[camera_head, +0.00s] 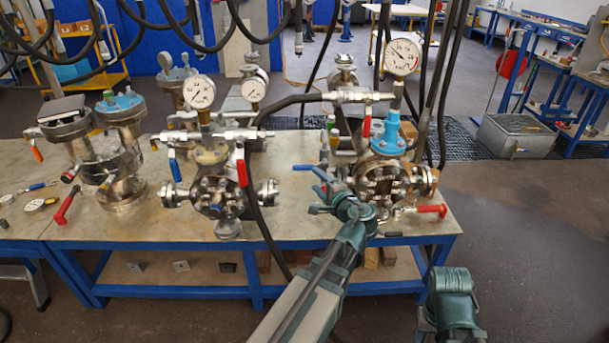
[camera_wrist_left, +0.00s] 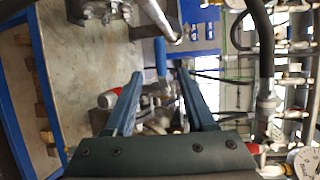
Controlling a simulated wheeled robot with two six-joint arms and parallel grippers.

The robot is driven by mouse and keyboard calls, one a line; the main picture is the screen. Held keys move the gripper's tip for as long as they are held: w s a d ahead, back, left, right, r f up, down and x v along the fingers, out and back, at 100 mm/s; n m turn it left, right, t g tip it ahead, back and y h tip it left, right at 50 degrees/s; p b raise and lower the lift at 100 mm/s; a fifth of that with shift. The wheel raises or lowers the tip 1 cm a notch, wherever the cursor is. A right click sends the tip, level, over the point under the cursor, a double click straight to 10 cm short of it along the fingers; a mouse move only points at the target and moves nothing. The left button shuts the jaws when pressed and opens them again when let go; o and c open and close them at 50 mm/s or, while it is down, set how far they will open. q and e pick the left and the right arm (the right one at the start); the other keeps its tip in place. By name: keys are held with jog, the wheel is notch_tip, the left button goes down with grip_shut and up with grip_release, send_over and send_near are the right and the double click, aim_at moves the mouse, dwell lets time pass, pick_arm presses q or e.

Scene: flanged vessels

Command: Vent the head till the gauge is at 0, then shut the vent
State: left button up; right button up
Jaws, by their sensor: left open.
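The right-hand vessel (camera_head: 380,180) has a blue-topped head and a round white gauge (camera_head: 401,57). The gauge needle points to the upper left, off straight up; its figures are too small to read. A blue lever (camera_head: 305,168) sticks out left of this head. My left gripper (camera_head: 318,191) is open and empty at the vessel's left front, close to the lever. In the left wrist view the blue lever (camera_wrist_left: 161,56) stands just beyond and between the open fingertips (camera_wrist_left: 160,72), not visibly gripped. A red-handled lever (camera_head: 366,124) hangs below the gauge pipe. My right gripper's fingers are not shown.
A second vessel (camera_head: 215,180) with gauge (camera_head: 200,92), blue lever and red lever stands to the left. A red handle (camera_head: 432,210) juts out at the bench's right front. Black hoses (camera_head: 446,85) hang near the right vessel.

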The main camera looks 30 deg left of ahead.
aim_at(310, 167)
pick_arm(q)
jog(key=b+x, duration=0.2)
jog(key=x, duration=1.1)
jog(key=shift+w+a, duration=0.25)
jog(key=shift+a, duration=0.05)
jog(key=shift+f, duration=0.15)
grip_shut()
dwell(0.9)
